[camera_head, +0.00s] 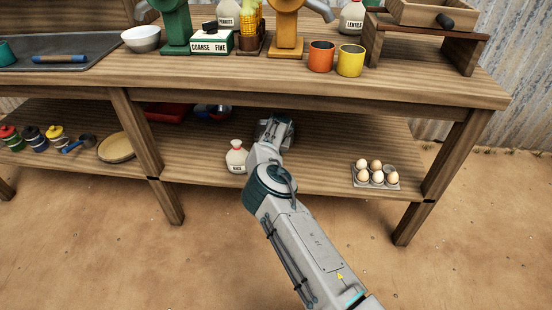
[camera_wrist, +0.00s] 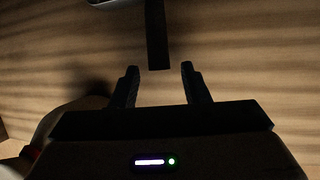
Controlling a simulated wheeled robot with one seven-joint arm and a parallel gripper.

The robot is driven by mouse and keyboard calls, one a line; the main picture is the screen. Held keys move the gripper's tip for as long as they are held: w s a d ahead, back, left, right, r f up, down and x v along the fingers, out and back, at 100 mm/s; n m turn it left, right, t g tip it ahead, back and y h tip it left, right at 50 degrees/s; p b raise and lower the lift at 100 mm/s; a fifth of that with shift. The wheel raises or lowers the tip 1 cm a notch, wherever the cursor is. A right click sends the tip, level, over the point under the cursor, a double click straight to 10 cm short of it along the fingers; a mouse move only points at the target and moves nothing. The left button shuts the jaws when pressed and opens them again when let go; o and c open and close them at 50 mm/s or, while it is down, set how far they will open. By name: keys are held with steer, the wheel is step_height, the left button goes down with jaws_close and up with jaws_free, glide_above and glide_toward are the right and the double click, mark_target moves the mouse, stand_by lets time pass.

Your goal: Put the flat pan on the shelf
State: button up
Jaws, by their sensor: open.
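My gripper (camera_head: 277,122) reaches in over the lower shelf, under the tabletop. In the wrist view my gripper (camera_wrist: 159,82) is open, with nothing between its fingers. A dark straight bar, which looks like the flat pan's handle (camera_wrist: 157,35), runs down from the top edge and ends just ahead of the gap between the fingertips. A pale rim shows at the top edge left of it; the rest is out of frame. In the head view my arm and gripper hide this spot, so I cannot see the pan there. The lower shelf (camera_head: 330,160) is wooden.
An egg tray (camera_head: 390,184) with several eggs sits at the right. A round tan dish (camera_head: 117,148), a red tray (camera_head: 168,113) and small jars are to the left. Table legs and the tabletop (camera_head: 250,80) bound the space.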

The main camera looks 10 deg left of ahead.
steer(key=p+v, duration=0.1)
steer(key=v, duration=0.2)
steer(key=shift+s+d, duration=0.15)
steer(key=shift+s, duration=0.15)
steer(key=s+d, duration=0.1)
steer(key=s, duration=0.2)
steer(key=s+d+p, duration=0.1)
steer(key=s+d, duration=0.1)
steer(key=s, duration=0.1)
steer(key=s+d+p, duration=0.1)
steer(key=s+d, duration=0.1)
steer(key=s, duration=0.1)
steer(key=shift+s+d+f, duration=0.1)
steer(key=shift+s+f, duration=0.05)
steer(key=shift+s, duration=0.3)
